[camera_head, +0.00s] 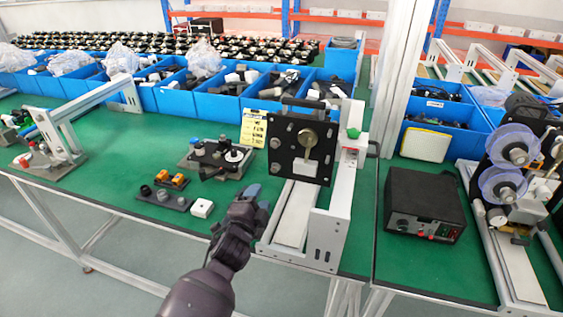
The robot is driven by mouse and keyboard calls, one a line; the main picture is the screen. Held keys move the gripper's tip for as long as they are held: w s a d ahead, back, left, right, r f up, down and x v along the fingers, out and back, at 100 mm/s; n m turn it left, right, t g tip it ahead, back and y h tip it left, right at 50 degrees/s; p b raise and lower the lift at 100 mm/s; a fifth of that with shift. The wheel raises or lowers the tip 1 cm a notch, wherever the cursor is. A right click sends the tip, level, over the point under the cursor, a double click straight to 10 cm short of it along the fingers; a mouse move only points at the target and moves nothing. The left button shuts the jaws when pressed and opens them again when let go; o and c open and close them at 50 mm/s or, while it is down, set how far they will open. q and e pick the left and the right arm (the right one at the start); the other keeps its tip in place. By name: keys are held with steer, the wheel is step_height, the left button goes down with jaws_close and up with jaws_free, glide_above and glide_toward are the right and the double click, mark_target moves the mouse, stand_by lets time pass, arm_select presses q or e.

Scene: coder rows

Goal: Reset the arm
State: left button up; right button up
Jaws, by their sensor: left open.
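My left arm comes in from the bottom edge in the head view. Its gripper (248,194) is held over the front edge of the green workbench (110,190), just left of the white metal rail of a fixture. The gripper is open, and I see nothing held in it. My right arm and right gripper are not in view.
A fixture with an upright black plate (300,165) stands close right of my gripper. A small white block (202,208) and a dark base with knobs (215,155) lie to its left. Blue bins (220,106) line the back. A black control box (425,205) stands right.

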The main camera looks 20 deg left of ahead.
arm_select(q)
steer(key=s+a+f+n+g, duration=0.3)
steer(key=s+f+n, duration=0.3)
steer(key=s, duration=0.7)
steer(key=s+a+f+n+g, duration=0.3)
steer(key=s+f+n, duration=0.4)
steer(key=s, duration=0.6)
step_height(320, 180, down, 2)
steer(key=shift+s+a+y, duration=0.15)
steer(key=shift+a+y, duration=0.25)
steer(key=shift+a, duration=0.15)
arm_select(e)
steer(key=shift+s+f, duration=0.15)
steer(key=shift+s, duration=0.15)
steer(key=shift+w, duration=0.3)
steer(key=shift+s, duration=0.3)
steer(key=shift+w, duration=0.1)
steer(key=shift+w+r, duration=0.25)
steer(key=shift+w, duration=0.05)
